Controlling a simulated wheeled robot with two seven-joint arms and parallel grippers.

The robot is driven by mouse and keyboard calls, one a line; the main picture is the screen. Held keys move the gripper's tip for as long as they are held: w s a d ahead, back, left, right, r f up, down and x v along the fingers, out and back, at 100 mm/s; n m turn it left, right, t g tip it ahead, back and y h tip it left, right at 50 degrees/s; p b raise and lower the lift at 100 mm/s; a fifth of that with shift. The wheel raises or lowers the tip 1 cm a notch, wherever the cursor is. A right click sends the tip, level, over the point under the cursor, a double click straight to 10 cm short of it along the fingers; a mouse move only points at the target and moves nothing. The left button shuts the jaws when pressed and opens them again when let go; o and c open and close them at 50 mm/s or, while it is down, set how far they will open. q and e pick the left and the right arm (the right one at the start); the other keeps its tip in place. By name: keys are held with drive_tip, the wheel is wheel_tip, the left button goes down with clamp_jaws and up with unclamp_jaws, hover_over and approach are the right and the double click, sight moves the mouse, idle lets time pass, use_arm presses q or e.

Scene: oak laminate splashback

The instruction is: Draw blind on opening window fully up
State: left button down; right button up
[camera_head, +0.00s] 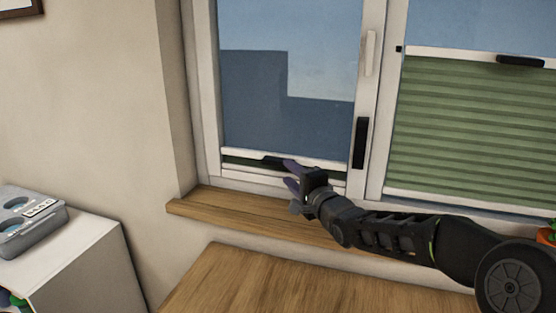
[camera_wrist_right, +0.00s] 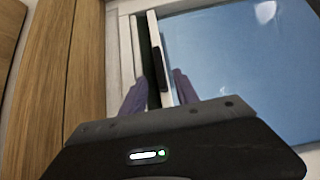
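The left window sash (camera_head: 364,90) has a white handle on its right side. Its blind is a narrow dark green strip (camera_head: 236,164) gathered at the bottom, under a white rail (camera_head: 318,161) with a black tab (camera_head: 264,157). My right gripper (camera_head: 290,173) is at this rail, right of the tab, with its purple fingers apart. In the right wrist view my right gripper (camera_wrist_right: 156,94) has a finger on each side of the white rail (camera_wrist_right: 167,98), near the black tab (camera_wrist_right: 158,66). I cannot tell whether the fingers touch it. My left gripper is out of view.
The right window has a green pleated blind (camera_head: 470,130) covering much of its glass, with a black tab on its top rail. A wooden sill (camera_head: 215,208) and wooden top (camera_head: 250,275) lie below. A white cabinet (camera_head: 85,265) holds a grey box (camera_head: 30,225). A plant pot (camera_head: 547,236) stands far right.

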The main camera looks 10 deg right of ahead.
sight(280, 165)
drive_tip(key=shift+p+x, duration=0.9)
drive_tip(key=shift+x, duration=3.05)
drive_tip(key=shift+c, duration=0.4)
clamp_jaws()
